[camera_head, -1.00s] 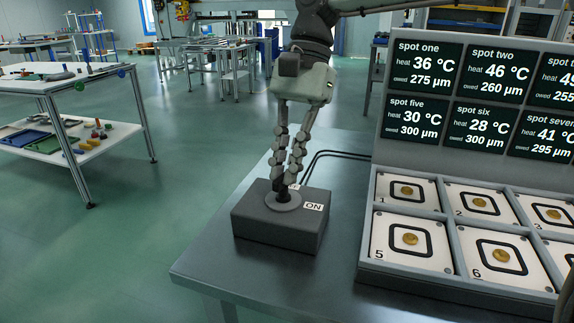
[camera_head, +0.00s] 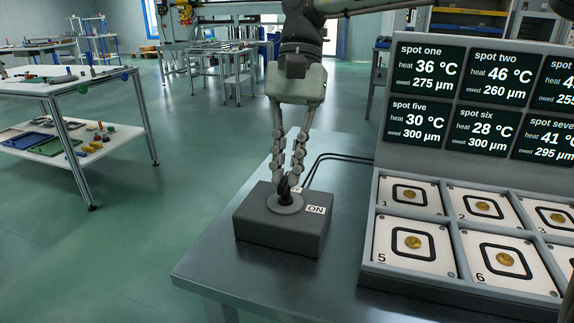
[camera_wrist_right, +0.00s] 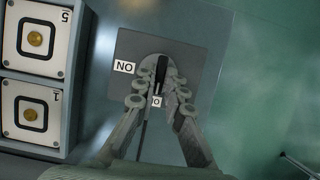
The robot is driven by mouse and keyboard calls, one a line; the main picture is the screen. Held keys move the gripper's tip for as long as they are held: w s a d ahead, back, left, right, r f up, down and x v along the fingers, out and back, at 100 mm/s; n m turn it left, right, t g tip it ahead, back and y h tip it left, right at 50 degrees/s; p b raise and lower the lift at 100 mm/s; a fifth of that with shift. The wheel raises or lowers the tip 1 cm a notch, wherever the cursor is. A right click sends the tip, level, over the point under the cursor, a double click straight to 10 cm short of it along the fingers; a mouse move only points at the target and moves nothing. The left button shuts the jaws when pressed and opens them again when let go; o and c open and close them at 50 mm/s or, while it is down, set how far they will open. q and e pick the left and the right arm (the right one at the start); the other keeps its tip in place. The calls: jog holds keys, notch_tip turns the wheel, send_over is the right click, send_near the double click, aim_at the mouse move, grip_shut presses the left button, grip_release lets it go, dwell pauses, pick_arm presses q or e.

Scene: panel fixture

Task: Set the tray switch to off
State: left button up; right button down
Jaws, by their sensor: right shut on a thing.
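The tray switch is a grey box (camera_head: 281,228) near the left edge of the metal table, with a round plate (camera_head: 286,205) and a dark knob on top. An ON label (camera_head: 316,210) lies right of the plate; a second label behind it is partly hidden by my fingers. My right gripper (camera_head: 287,180) points down, its fingertips shut on the knob. In the right wrist view the dark knob (camera_wrist_right: 161,70) sits between the fingertips, the ON label (camera_wrist_right: 124,67) is upside down, and the second label (camera_wrist_right: 156,101) shows only an O. My left gripper is not in view.
A panel fixture (camera_head: 368,240) with numbered cards and temperature screens stands on the right of the table. Black cables (camera_head: 335,156) run behind the switch box. The table front (camera_head: 290,285) is bare. A side table (camera_head: 60,88) with parts stands at left.

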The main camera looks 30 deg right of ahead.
jog(key=c, duration=1.6)
grip_release()
jog(key=v, duration=1.2)
